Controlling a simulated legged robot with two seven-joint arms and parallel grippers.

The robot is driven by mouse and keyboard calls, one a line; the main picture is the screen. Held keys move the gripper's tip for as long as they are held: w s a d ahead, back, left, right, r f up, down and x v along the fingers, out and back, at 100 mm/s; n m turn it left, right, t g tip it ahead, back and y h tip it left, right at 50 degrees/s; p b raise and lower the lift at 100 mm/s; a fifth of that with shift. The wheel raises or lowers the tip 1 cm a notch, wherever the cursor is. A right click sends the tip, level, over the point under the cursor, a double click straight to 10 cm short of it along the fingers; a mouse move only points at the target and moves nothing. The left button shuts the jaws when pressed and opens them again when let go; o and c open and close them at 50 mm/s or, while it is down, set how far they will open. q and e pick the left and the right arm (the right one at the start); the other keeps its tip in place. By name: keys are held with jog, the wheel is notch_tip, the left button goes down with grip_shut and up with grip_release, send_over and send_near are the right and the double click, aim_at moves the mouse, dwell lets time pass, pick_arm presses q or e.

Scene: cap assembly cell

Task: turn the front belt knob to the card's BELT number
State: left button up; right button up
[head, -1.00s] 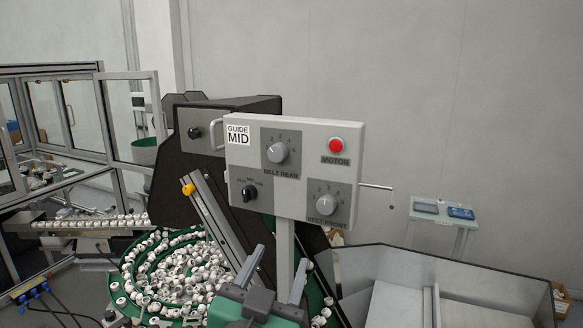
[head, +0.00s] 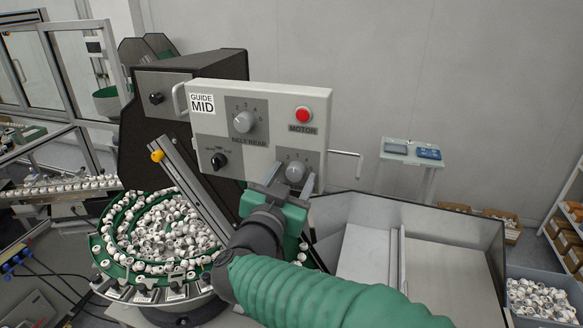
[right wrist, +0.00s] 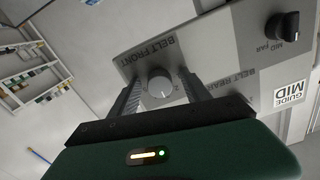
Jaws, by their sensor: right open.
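The front belt knob (head: 295,172) is a grey round dial with a pointer line at the lower right of the control panel (head: 270,95). It also shows in the right wrist view (right wrist: 160,85), beside the BELT FRONT lettering. My right gripper (head: 291,180) is open in front of it, one finger on each side. I cannot tell whether the fingers touch the knob. The gripper hides part of the front dial and its label. The card (head: 202,103) reads GUIDE MID; no BELT number shows on it. My left gripper is not in view.
The rear belt knob (head: 243,122), a black selector (head: 219,161) and the red motor button (head: 303,115) share the panel. A thin rod (head: 345,153) sticks out to its right. A green bowl of white caps (head: 115,225) and a grey hopper (head: 372,250) stand below.

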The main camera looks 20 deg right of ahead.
jog(key=shift+d+r, duration=0.1)
jog(key=shift+d, duration=0.15)
jog(key=shift+s+r, duration=0.1)
jog(key=shift+s, duration=0.3)
jog(key=shift+a, duration=0.1)
jog(key=shift+c, duration=0.4)
jog(key=shift+w+a, duration=0.3)
jog(key=c, duration=0.5)
jog(key=shift+c, duration=1.1)
jog(key=shift+d, duration=0.25)
grip_shut()
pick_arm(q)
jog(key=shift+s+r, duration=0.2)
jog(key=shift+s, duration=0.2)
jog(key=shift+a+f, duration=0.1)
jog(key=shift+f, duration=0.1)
pick_arm(e)
jog(key=shift+a, duration=0.15)
